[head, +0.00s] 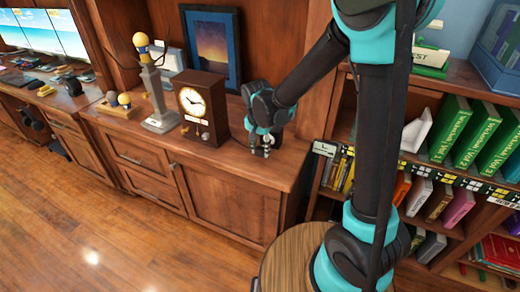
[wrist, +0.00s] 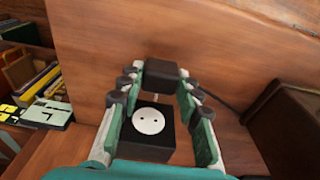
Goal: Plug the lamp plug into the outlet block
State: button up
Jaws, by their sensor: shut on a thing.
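The lamp plug (wrist: 162,72) is a small black block between the fingertips of my gripper (wrist: 160,80) in the wrist view. A thin pale prong shows under it. The outlet block (wrist: 148,146) is black with a round white two-hole face (wrist: 148,121). It appears between my fingers, below the plug in the picture; the prong looks clear of the holes. A dark cord (wrist: 217,98) runs right from near the gripper. In the head view my gripper (head: 263,146) is low over the cabinet top, and plug and block cannot be made out. A grey lamp-like stand (head: 157,98) with a yellow-and-white bulb stands left.
A brown clock (head: 201,108) stands on the wooden cabinet top (head: 240,170), left of my gripper. A framed picture (head: 212,45) leans behind. A bookcase with green books (head: 450,128) is at right. The cabinet top's front strip is clear.

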jog(key=shift+w+d, duration=0.3)
jog(key=shift+w, duration=0.55)
jog(key=shift+w+d, duration=0.35)
jog(key=shift+w, duration=0.5)
jog(key=shift+w+d, duration=0.3)
jog(key=shift+w, duration=0.55)
jog(key=shift+w+d, duration=0.2)
jog(key=shift+w, duration=0.3)
jog(key=o, duration=1.2)
jog(key=shift+o, duration=0.2)
notch_tip(320, 180, up, 12)
jog(key=s, duration=0.1)
jog(key=shift+s+a, duration=0.15)
jog(key=shift+a, duration=0.1)
